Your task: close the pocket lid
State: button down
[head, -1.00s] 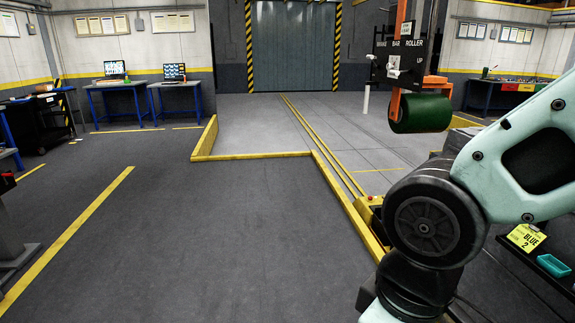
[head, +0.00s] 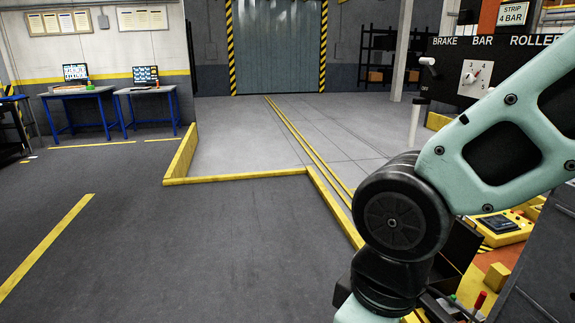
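I cannot pick out the pocket lid for certain in the head view. A dark open-topped box (head: 457,243) shows at the lower right, partly hidden behind my arm. A large dark grey panel (head: 545,265) slants up at the right edge; I cannot tell whether it belongs to the pocket. My arm crosses the right side of the view and runs out at the right edge. My gripper is out of view, so its position relative to the lid is hidden.
A brake bar roller board (head: 480,75) with a dial stands behind my arm. A yellow device (head: 497,226) and red-handled tools (head: 480,300) lie at the lower right. Low yellow kerbs (head: 235,176) edge the pale lane. The dark floor (head: 190,240) at centre left is clear.

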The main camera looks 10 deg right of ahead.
aim_at(462, 243)
jog(key=i+l+u, duration=0.15)
jog(key=i, duration=1.85)
jog(key=i+z, duration=0.45)
jog(key=i, duration=0.15)
jog(key=i+j+z, duration=0.4)
jog(key=i, duration=0.2)
jog(key=i+l+z, duration=0.15)
jog(key=i+z, duration=0.4)
jog(key=z, duration=0.3)
jog(key=i+z, duration=0.4)
jog(key=k, duration=0.1)
